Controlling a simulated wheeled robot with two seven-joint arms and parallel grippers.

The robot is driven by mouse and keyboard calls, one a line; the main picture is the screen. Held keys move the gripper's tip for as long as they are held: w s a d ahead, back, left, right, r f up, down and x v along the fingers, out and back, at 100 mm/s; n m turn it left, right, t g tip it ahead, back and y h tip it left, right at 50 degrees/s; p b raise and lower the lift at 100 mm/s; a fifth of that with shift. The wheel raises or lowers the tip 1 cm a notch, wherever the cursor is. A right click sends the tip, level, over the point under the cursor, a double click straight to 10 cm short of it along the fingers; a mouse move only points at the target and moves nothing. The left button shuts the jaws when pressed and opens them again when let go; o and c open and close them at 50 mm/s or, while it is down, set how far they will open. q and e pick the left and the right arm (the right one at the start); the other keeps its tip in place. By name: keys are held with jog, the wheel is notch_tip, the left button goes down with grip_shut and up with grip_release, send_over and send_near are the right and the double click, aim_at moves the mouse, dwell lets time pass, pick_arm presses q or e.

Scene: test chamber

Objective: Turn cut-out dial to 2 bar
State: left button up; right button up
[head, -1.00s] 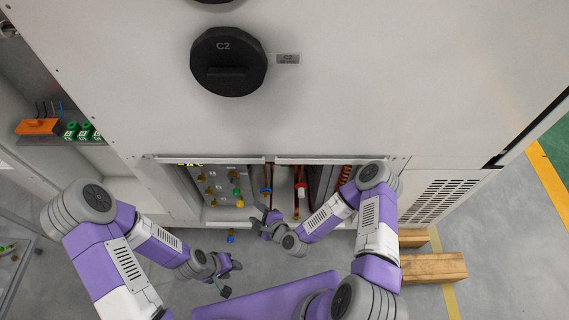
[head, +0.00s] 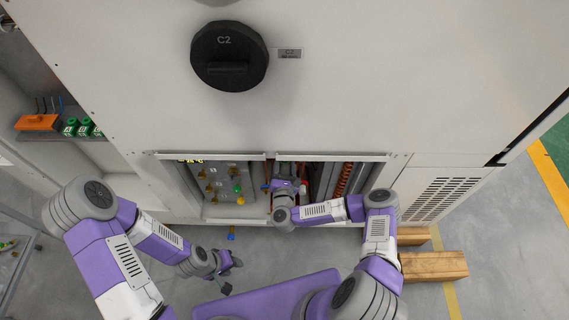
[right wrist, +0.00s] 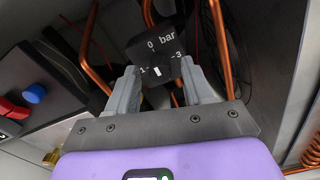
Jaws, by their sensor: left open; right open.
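The cut-out dial (right wrist: 160,70) shows in the right wrist view. It is a small round black knob with a white mark, on a black block marked "0 bar" (right wrist: 160,43), with "1" at left and "3" at right. I cannot read where the mark points. My right gripper (right wrist: 158,80) is open, with one grey finger on each side of the dial; I cannot tell whether they touch it. In the head view my right gripper (head: 288,187) is inside the cabinet opening and hides the dial. My left gripper (head: 232,276) is open and empty above the floor.
Copper pipes (right wrist: 95,40) run close around the dial block. A red and blue control panel (right wrist: 35,93) is at the left. A panel with coloured knobs (head: 222,184) sits left of my right gripper. Wooden beams (head: 435,266) lie on the floor at right.

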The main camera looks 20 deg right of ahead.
jog(key=shift+w+d, duration=0.15)
jog(key=shift+w, duration=0.4)
grip_shut()
